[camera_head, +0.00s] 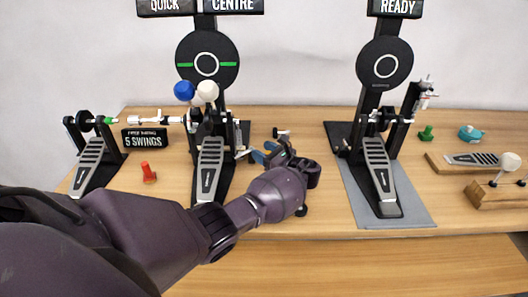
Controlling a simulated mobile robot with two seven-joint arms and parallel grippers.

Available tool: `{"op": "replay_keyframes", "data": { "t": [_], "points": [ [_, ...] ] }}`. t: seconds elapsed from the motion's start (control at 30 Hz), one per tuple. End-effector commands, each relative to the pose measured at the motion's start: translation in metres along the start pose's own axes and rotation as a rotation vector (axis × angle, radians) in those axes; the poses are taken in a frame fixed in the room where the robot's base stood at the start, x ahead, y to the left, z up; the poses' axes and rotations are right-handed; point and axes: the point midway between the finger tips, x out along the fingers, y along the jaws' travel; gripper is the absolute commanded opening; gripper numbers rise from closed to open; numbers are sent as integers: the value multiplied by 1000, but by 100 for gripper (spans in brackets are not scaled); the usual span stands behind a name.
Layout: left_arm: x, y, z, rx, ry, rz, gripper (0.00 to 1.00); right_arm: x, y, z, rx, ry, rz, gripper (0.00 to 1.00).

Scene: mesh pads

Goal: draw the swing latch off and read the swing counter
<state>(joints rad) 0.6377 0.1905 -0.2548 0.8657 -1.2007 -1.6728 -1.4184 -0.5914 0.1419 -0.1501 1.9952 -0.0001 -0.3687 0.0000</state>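My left gripper (265,152) reaches in over the table just right of the middle pedal. Its two blue fingertips look apart, with nothing clearly between them. The middle pedal (210,165) stands under a round black pad (207,63) with a green line, and a blue ball (184,91) and a white ball (208,91) stand in front of the pad. A small silver T-shaped piece (282,132) is just beyond the gripper; I cannot tell if it is the swing latch. A black sign (145,138) reads "5 SWINGS". My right gripper is out of view.
A right pedal (380,170) stands on a grey mat (411,205) below a pad marked "READY". A left pedal (88,165), a red peg (148,172), a green peg (426,133), a teal item (472,132) and wooden blocks (497,193) stand around.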

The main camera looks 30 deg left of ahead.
Motion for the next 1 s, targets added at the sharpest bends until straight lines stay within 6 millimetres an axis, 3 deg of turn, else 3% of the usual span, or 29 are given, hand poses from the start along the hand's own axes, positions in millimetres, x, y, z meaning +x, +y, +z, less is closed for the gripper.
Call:
{"op": "replay_keyframes", "data": {
  "t": [0.33, 0.8, 1.0],
  "points": [
    [-9, 0, 0, 0, 1, -2, 50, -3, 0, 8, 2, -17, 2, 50],
    [-88, 0, -1, 0, 2, -1, 50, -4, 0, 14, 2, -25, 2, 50],
    [-105, 0, 0, 0, 0, 0, 50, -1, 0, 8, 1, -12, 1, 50]
  ]
}}
